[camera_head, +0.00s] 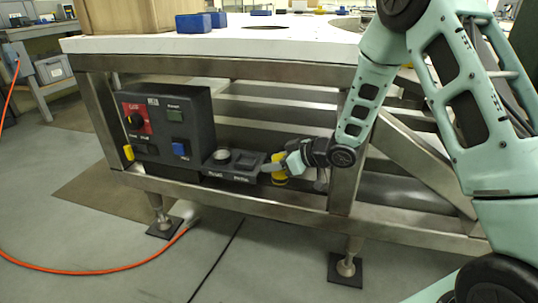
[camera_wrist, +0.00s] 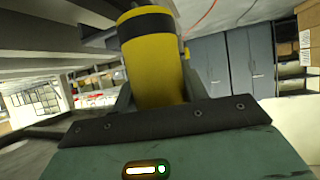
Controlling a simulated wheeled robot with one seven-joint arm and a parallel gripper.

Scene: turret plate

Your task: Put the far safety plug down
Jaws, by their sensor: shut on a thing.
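A yellow safety plug with a black band (camera_wrist: 153,60) fills the middle of the wrist view, between the fingers of my gripper. In the head view the yellow plug (camera_head: 279,178) shows at the tip of my gripper (camera_head: 281,166). My gripper is shut on it, just right of a small black holder (camera_head: 236,166) on the table frame's front. The holder has a round socket at its left and a square recess at its right. I cannot tell whether the plug touches the holder. A second yellow piece (camera_head: 128,152) sits at the control box's left side.
A black control box (camera_head: 168,125) with a red switch panel, a green button and a blue button is fixed left of the holder. A metal frame rail (camera_head: 270,205) runs below. The white turret plate (camera_head: 300,47) carries a cardboard box (camera_head: 130,15) and blue blocks (camera_head: 194,24).

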